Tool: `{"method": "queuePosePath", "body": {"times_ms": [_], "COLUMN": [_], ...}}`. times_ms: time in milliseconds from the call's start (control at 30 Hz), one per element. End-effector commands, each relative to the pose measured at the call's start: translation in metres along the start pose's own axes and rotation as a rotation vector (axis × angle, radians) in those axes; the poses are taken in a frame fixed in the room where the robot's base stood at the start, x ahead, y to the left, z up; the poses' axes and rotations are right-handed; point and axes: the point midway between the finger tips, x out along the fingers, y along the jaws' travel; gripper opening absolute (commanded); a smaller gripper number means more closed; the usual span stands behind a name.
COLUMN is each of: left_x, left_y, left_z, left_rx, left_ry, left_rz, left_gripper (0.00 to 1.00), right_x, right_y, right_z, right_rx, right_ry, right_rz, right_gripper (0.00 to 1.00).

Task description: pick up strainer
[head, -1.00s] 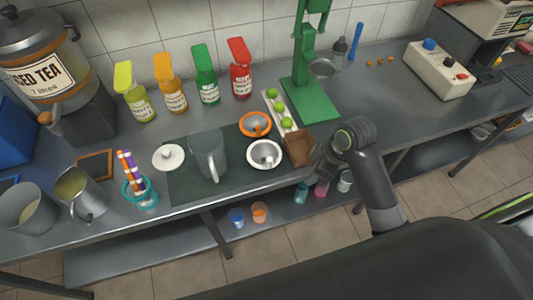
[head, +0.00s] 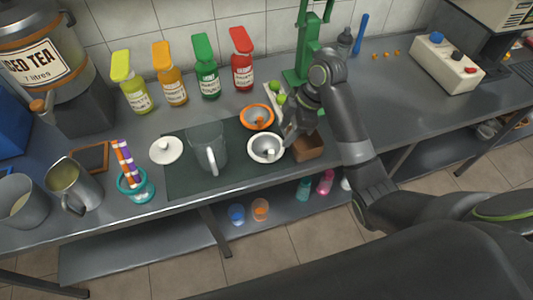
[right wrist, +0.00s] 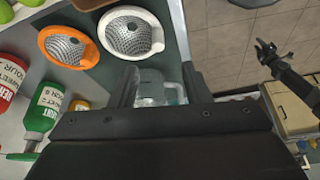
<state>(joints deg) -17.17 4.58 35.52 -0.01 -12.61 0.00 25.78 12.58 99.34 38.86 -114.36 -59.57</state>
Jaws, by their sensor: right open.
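Two small mesh strainers lie on the dark mat: one with an orange rim (head: 257,117) and one with a white rim (head: 266,148) in front of it. The right wrist view also shows the orange strainer (right wrist: 69,46) and the white strainer (right wrist: 131,33) at upper left, past my fingers. My right gripper (head: 288,138) is just right of the white strainer; in its wrist view the jaws (right wrist: 161,85) are open, with no strainer between them. A dark arm with a small gripper (right wrist: 265,50), seemingly my left, shows at right in that view; its jaws are unclear.
A grey see-through jug (head: 207,150) stands left of the strainers, near a white lid (head: 166,150). A brown wooden box (head: 308,147) is close to my right gripper. The green press (head: 307,50) and green limes (head: 279,92) are behind.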

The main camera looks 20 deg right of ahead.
Motion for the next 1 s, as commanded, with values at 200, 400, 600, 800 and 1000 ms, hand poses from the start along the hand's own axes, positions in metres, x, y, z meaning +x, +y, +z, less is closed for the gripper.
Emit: {"method": "queuePosePath", "body": {"times_ms": [200, 400, 600, 800, 1000], "left_x": [-0.003, -0.004, -0.012, -0.016, -0.017], "left_y": [0.000, 0.000, -0.001, -0.001, -0.002], "left_z": [0.000, 0.000, -0.001, -0.002, -0.002], "left_rx": [0.000, 0.000, 0.000, 0.000, 0.000], "left_ry": [-0.001, -0.001, -0.001, 0.000, 0.000], "left_rz": [0.000, 0.000, 0.000, 0.000, 0.000], "left_gripper": [0.36, 0.36, 0.36, 0.36, 0.36], "right_x": [0.042, 0.057, 0.076, 0.102, 0.110], "right_y": [-0.001, -0.001, 0.002, 0.003, 0.003], "right_z": [-0.001, 0.000, -0.001, 0.001, 0.001], "right_rx": [0.002, 0.001, 0.003, 0.002, 0.001], "right_ry": [0.002, 0.000, 0.000, 0.000, -0.001], "right_rz": [-0.005, -0.002, -0.004, -0.003, -0.001], "right_gripper": [0.43, 0.43, 0.43, 0.43, 0.43]}}
